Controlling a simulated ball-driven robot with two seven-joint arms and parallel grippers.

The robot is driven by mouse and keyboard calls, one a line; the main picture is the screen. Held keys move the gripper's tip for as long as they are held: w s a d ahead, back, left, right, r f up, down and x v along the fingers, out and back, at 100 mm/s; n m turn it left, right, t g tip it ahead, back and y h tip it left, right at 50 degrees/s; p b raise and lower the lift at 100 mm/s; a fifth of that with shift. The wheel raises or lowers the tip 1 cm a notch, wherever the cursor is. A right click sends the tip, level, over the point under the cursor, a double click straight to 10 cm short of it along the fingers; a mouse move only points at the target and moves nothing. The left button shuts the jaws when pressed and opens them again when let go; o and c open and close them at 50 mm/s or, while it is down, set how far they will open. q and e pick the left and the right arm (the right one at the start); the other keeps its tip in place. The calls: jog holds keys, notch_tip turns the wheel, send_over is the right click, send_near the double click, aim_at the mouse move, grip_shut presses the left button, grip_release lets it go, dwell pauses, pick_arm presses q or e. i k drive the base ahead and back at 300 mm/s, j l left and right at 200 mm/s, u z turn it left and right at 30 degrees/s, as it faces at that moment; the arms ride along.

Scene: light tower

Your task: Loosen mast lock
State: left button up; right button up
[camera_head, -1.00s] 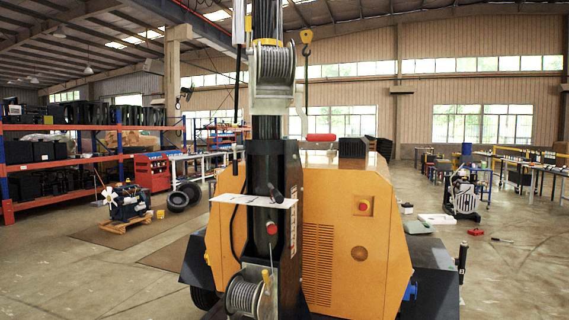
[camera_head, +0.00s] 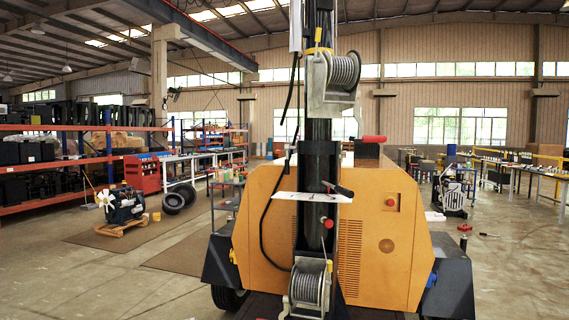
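The light tower's black mast (camera_head: 318,160) stands upright in front of its orange housing (camera_head: 385,245). A black-handled lever (camera_head: 338,189) sticks out from the mast just above a white plate (camera_head: 297,197). A red knob (camera_head: 328,223) sits on the mast below that plate. I cannot tell for certain which of these is the mast lock. A winch with a cable drum (camera_head: 343,70) is high on the mast, and a second winch (camera_head: 310,288) is near its foot. A red grip (camera_head: 374,139) shows right of the mast. Neither of my grippers is in view.
A black fender (camera_head: 452,275) juts out at the tower's right side. An engine on a wooden pallet (camera_head: 122,205) and orange-blue shelving (camera_head: 60,165) stand at the left. Workbenches (camera_head: 540,170) stand at the back right. The floor at the front left is clear.

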aim_at(287, 148)
jog(key=j+u, duration=0.25)
jog(key=i+j+u, duration=0.2)
jog(key=j, duration=0.15)
jog(key=i+j+u, duration=0.4)
jog(key=j, duration=0.2)
jog(key=i+j+u, duration=0.45)
jog(key=i+z, duration=0.35)
jog(key=z, duration=0.15)
jog(key=i+j+z, duration=0.25)
jog(key=z, duration=0.25)
jog(key=i, duration=0.1)
